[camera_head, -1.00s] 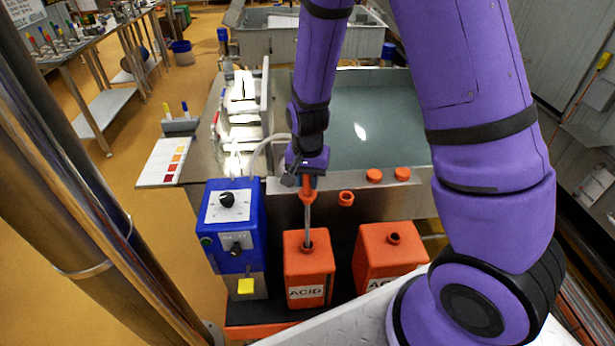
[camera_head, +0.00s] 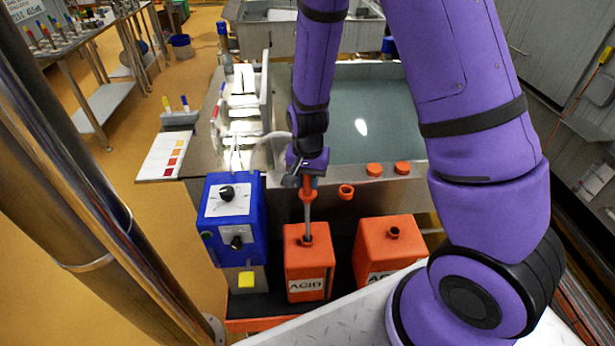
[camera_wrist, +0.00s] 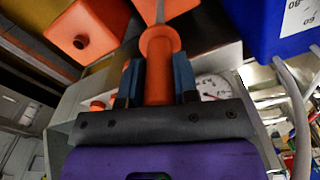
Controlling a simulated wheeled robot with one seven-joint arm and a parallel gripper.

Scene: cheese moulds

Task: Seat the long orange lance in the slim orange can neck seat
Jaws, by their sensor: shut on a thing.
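The long orange lance (camera_head: 308,192) has an orange handle with a collar and a thin grey rod, and stands nearly upright. My gripper (camera_head: 307,178) is shut on its handle; in the wrist view the two fingers of my gripper (camera_wrist: 157,80) flank the lance handle (camera_wrist: 160,65). The rod's lower end meets the neck in the top of the slim orange can (camera_head: 307,265), labelled ACID. The tip is hidden, so how deep it sits cannot be told. The collar is well above the neck.
A wider orange can (camera_head: 389,245) stands to the right, its neck open. A blue box with dials (camera_head: 233,215) stands close on the left. An orange ring (camera_head: 346,192) and two orange caps (camera_head: 374,169) are on the tank edge behind. A grey-green tank (camera_head: 375,115) lies beyond.

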